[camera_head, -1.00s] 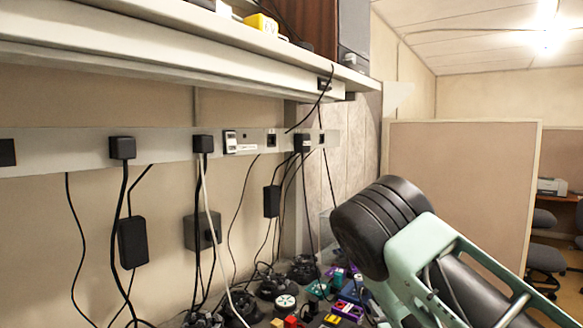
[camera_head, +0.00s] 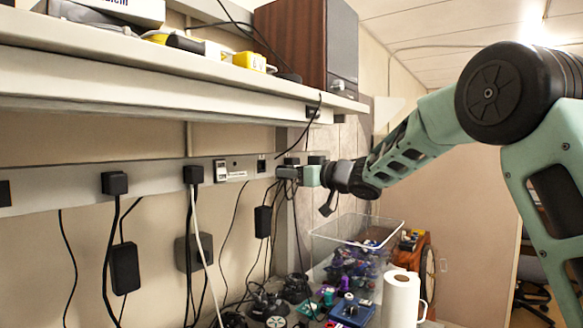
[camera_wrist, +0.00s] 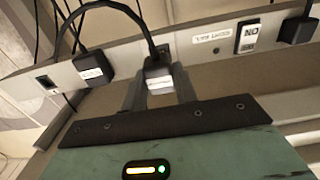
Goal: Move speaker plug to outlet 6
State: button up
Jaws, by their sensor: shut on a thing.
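A grey power strip (camera_head: 60,192) runs along the wall; its right end also shows at the left of the wrist view (camera_wrist: 120,54). My gripper (camera_head: 283,172) is at the strip's right part. In the wrist view, my gripper (camera_wrist: 158,90) is shut on a black plug (camera_wrist: 158,73) with a small white label, too small to read. A thick black cable arches from this plug to the left. Whether the plug sits in a socket or only in front of the strip, I cannot tell. Another labelled black plug (camera_wrist: 93,66) is beside it. A dark socket (camera_wrist: 46,83) looks empty.
A wooden speaker (camera_head: 300,40) stands on the shelf (camera_head: 150,82) above; a black cable hangs from the shelf edge toward my gripper. More plugs (camera_head: 115,183) (camera_head: 193,175) sit on the strip. Below are a clear bin (camera_head: 350,228), a paper roll (camera_head: 401,300) and several small parts.

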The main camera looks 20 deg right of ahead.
jog(key=shift+w+r, duration=0.1)
jog(key=shift+r, duration=0.35)
jog(key=shift+p+x, duration=0.4)
jog(key=shift+x, duration=2.1)
jog(key=shift+p, duration=0.3)
jog(key=shift+r+p, duration=0.1)
jog(key=shift+p, duration=0.4)
jog(key=shift+p+x, duration=0.8)
jog(key=shift+p, duration=0.35)
dwell(1.3)
jog(key=o, duration=1)
